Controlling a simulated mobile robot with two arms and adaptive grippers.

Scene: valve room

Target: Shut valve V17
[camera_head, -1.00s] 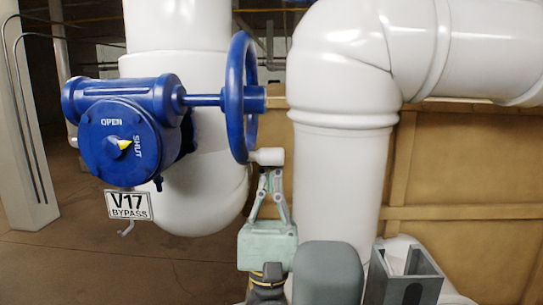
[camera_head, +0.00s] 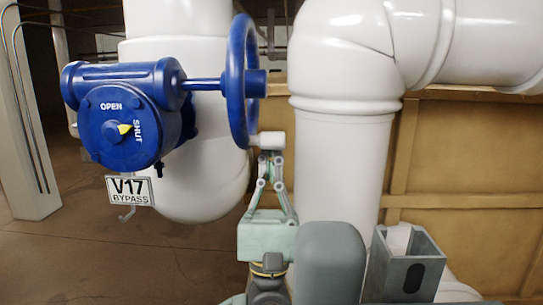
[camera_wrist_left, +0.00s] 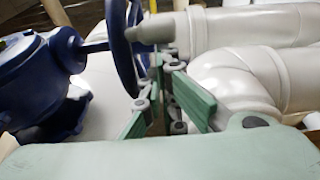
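A pale crank handle (camera_head: 267,141) sticks out from the wheel's lower rim. My left gripper (camera_head: 271,158) points up from below, its fingertips close together at the handle. The left wrist view shows the fingertips (camera_wrist_left: 165,60) near the handle (camera_wrist_left: 150,30) beside the wheel (camera_wrist_left: 120,50). I cannot tell whether they clamp it. My right gripper is not seen.
A sign (camera_head: 130,190) reading V17 BYPASS hangs below the gearbox. A large white pipe (camera_head: 180,60) stands behind the valve; another white pipe (camera_head: 345,150) rises close right of the wheel and bends right. Open floor (camera_head: 90,250) lies at lower left.

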